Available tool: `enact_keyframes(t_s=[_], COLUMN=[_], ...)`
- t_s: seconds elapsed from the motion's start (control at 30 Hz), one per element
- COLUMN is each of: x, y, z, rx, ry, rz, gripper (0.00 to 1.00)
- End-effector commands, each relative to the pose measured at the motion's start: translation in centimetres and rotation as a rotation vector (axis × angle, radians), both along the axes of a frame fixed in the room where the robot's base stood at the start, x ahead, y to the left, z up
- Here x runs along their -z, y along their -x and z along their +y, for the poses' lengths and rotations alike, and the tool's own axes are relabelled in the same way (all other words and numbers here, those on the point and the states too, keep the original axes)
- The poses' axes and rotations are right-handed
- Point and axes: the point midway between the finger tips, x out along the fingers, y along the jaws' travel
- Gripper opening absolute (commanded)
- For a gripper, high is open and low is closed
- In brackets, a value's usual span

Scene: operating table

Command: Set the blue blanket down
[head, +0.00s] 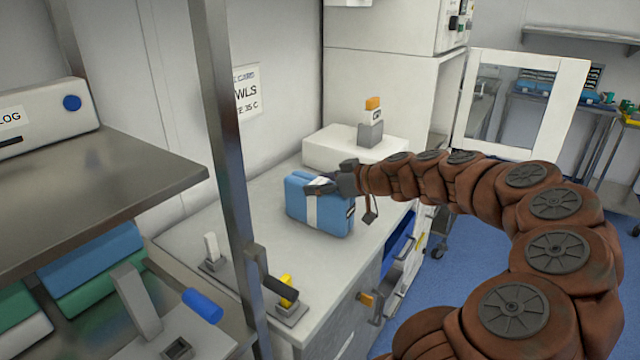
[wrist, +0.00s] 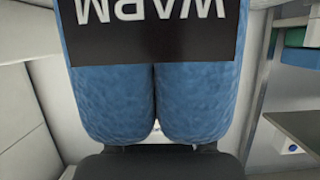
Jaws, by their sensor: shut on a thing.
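The blue blanket (head: 330,218) is a folded bundle with a white band around it. In the head view it is upright at the white counter (head: 200,240), and I cannot tell whether its underside touches the top. My gripper (head: 325,186) is shut on the upper part of the blanket. In the wrist view the blue blanket (wrist: 105,105) fills the middle as two rounded folds, with a dark label reading "WARM" upside down. The dark gripper body shows below it, and the fingertips are hidden there.
A white box (head: 335,150) with a grey and orange device (head: 371,125) stands behind the blanket. A metal post (head: 228,150) and levers, one with a yellow part (head: 287,290), are at the left front. An open glass door (head: 505,100) is at the right.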

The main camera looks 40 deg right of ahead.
Motion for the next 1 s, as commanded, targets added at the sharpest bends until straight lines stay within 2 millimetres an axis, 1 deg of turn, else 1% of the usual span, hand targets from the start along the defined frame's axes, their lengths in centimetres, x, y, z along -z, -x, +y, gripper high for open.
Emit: enact_keyframes(t_s=[0.17, 0.2, 0.43, 0.73, 0.9, 0.93, 1.0], x=[0.3, 0.3, 0.2, 0.2, -0.3, -0.2, -0.6], y=[0.0, 0.0, 0.0, 0.0, 0.0, 0.4, 1.5], z=[0.0, 0.0, 0.0, 0.0, 0.0, -0.2, -0.6], rx=[0.0, 0.0, 0.0, 0.0, 0.0, 0.001, 0.003], ry=[0.001, 0.001, 0.0, 0.0, 0.0, 0.001, 0.002], rz=[-0.001, 0.0, 0.0, 0.0, 0.0, -0.001, -0.004], gripper=[0.0, 0.63, 0.87, 0.87, 0.87, 0.87, 0.87])
